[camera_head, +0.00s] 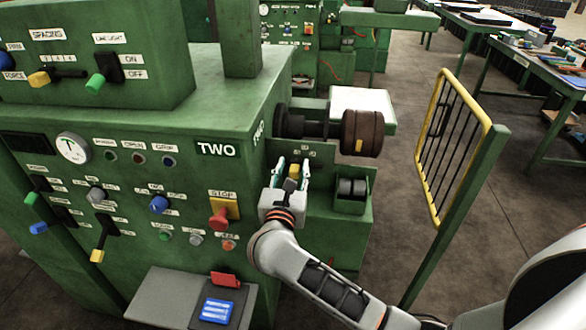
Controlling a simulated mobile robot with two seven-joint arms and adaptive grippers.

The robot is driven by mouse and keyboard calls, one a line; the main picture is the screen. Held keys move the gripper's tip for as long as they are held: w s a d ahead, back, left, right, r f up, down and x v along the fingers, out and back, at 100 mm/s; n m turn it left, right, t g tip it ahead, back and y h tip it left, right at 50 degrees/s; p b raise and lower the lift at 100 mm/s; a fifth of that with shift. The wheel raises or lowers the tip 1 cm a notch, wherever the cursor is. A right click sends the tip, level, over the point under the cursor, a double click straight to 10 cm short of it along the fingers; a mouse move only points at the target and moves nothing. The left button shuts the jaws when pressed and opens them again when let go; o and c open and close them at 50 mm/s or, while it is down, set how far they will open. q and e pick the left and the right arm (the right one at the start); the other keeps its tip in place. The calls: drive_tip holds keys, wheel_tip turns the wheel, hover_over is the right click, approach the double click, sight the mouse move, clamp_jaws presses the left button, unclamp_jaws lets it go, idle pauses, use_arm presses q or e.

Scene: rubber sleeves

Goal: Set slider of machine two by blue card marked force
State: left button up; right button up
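The green machine marked TWO (205,95) fills the left and middle of the view. The blue card (216,311) with white lines lies on a grey shelf at its front; its writing is too small to read. My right gripper (292,165) is at the machine's right side, its fingers pointing away from me. The fingers are apart, with a small yellow piece (294,171) showing between them. Gaps seem to show beside it, and I cannot tell whether a finger touches it. The gripper hides part of what lies there. My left gripper is not in view.
A red card (226,280) is behind the blue card on the grey shelf (160,294). A brown roller (362,132) sticks out above and right of my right gripper. A green box (351,190) is right of it. A yellow-framed gate (455,145) stands farther right.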

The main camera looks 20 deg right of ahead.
drive_tip(key=v, duration=1.2)
wheel_tip(320, 180, up, 3)
drive_tip(key=s+n+t+y, duration=0.25)
drive_tip(key=n+t, duration=0.35)
drive_tip(key=n, duration=0.8)
drive_tip(key=s+a+f+n+y, duration=0.2)
drive_tip(key=a+f+n+y, duration=0.5)
drive_tip(key=n, duration=1)
drive_tip(key=s+d+f+n+g, duration=0.3)
drive_tip(key=s+f+n, duration=0.1)
drive_tip(key=f, duration=0.4)
drive_tip(key=s+d+f+n+g+y, duration=0.1)
drive_tip(key=s+d+f+n+g, duration=0.2)
drive_tip(key=f+n, duration=0.3)
drive_tip(key=s+d+f+n+g+y, duration=0.1)
drive_tip(key=s+d+f+n+g, duration=0.2)
drive_tip(key=f, duration=0.9)
drive_tip(key=shift+s+d+n+g, duration=0.3)
drive_tip(key=shift+s+n+g, duration=0.6)
drive_tip(key=shift+s+n, duration=0.3)
